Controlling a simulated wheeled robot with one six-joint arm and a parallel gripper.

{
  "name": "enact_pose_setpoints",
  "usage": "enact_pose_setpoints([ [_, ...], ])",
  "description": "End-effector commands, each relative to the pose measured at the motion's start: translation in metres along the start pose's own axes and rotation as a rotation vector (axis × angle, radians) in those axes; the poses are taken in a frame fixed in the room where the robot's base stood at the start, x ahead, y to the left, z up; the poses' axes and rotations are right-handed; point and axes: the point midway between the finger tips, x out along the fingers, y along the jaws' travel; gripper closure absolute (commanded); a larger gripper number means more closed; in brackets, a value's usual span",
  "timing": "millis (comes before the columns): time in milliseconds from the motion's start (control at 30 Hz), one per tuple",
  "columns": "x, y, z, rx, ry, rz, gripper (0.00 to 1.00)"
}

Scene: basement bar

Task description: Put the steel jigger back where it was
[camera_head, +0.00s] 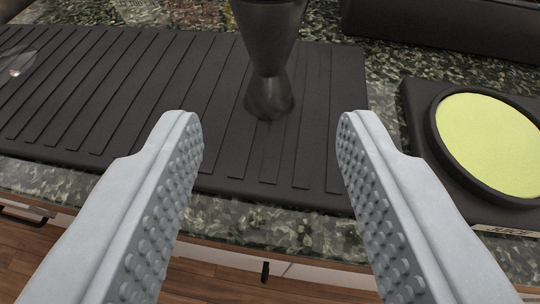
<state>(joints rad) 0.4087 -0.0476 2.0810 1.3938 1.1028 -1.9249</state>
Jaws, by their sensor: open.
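The steel jigger (270,62) is a dark, hourglass-shaped metal cup. It stands upright on the black ribbed mat (120,105), near the mat's right end, and its top is cut off by the picture's upper edge. My gripper (270,135) is open and empty. Its two grey, studded fingers point toward the jigger, one to the left and one to the right of it. The jigger appears beyond the fingertips, with no finger touching it.
A black holder (416,120) with a round yellow-green pad (490,143) lies right of the mat. A dark box-like object (450,28) stands at the back right. A shiny item (17,64) lies at the far left. The speckled counter (270,222) ends in front, above drawers.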

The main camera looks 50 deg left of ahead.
Motion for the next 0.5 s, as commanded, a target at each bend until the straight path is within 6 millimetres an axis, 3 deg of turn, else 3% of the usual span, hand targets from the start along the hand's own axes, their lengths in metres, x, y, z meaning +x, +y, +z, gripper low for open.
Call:
enact_pose_setpoints([
  [200, -0.0126, 0.0000, 0.0006, 0.001, -0.001, 0.000, 0.56],
  [500, -0.0135, -0.0022, 0.0000, 0.003, -0.006, 0.000, 0.56],
])
